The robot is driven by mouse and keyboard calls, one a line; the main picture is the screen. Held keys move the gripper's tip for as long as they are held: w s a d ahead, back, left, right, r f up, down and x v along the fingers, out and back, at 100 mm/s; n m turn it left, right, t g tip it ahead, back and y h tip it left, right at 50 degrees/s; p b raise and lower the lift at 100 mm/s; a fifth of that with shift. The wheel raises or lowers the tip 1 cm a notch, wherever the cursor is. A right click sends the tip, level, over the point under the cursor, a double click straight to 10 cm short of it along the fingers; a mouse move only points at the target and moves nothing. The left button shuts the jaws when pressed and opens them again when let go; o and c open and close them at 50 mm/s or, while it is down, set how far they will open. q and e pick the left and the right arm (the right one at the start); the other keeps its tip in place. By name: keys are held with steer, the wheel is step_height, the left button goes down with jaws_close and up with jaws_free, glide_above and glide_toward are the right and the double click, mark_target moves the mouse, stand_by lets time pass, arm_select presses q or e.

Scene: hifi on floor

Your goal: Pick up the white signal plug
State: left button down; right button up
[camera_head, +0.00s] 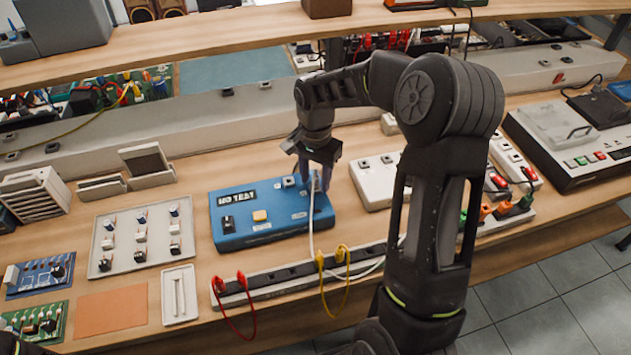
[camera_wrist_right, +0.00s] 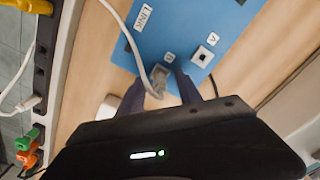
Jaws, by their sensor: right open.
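The white signal plug (camera_wrist_right: 158,76) sits on the blue test box (camera_wrist_right: 190,22), at the end of a white cable (camera_wrist_right: 128,38). In the wrist view it lies between the two fingers of my right gripper (camera_wrist_right: 161,90), which is open. I cannot tell whether a finger touches it. In the head view my right gripper (camera_head: 316,178) points down over the right part of the blue box (camera_head: 262,232). The fingers largely hide the plug there, and the white cable (camera_head: 311,225) runs down from them. My left gripper is not in view.
A power strip (camera_head: 285,278) with red and yellow leads lies in front of the box. A white socket box (camera_head: 375,185) stands just right of it. A tray of small parts (camera_head: 140,236) is at left. A shelf (camera_head: 240,38) spans the back.

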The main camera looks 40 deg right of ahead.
steer(key=shift+c, duration=0.4)
jaws_close()
